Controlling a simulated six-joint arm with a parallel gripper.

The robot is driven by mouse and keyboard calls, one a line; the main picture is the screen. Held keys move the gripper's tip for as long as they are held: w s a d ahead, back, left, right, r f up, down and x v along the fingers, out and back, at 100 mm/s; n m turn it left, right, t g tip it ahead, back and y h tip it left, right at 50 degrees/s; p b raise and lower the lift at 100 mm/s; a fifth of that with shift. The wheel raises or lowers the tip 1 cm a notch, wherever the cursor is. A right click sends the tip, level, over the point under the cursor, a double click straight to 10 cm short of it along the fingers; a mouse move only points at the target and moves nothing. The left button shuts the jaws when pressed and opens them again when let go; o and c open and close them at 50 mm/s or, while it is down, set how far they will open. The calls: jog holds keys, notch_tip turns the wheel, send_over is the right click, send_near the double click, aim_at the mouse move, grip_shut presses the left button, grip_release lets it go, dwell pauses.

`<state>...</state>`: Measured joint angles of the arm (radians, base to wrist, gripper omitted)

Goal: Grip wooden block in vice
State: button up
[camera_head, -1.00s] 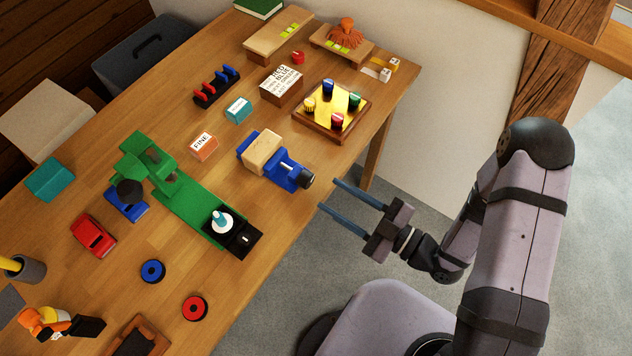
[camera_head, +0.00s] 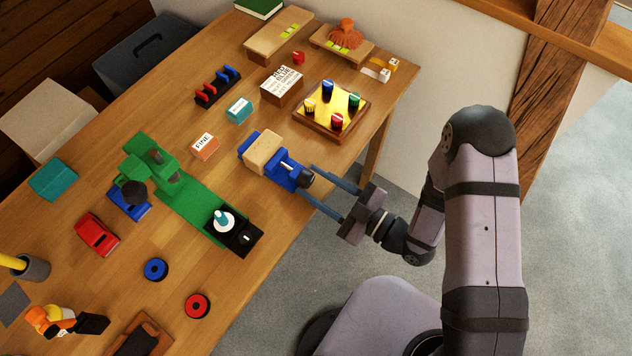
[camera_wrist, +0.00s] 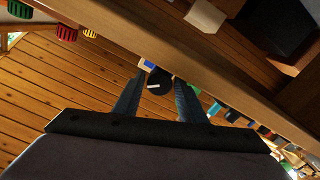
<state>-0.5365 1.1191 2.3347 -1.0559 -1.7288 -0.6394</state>
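A blue vice (camera_head: 283,174) stands near the table's front edge, with a wooden block (camera_head: 263,154) sitting between its jaws; I cannot tell how tightly it is held. The vice's dark round handle knob (camera_head: 305,179) points toward my arm. My gripper (camera_head: 312,182) is open, with its two blue-grey fingers reaching toward the knob, one on each side. In the wrist view the knob (camera_wrist: 159,81) shows between the fingertips, with a white mark on its face. Contact between fingers and knob cannot be made out.
The table edge (camera_head: 256,262) runs diagonally below the vice. A tray with coloured pegs (camera_head: 332,112) stands above right of the vice. A green machine (camera_head: 186,200) is to its left, and an orange box (camera_head: 205,147) lies nearby.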

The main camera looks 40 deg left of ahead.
jog(key=c, duration=0.6)
jog(key=shift+c, duration=0.2)
jog(key=shift+m, duration=0.4)
jog(key=m, duration=0.3)
jog(key=shift+m+p, duration=0.35)
jog(key=shift+m, duration=0.05)
jog(key=shift+s+m+p, duration=0.15)
jog(key=shift+m+p, duration=0.2)
jog(key=shift+m, duration=1.85)
jog(key=o, duration=0.8)
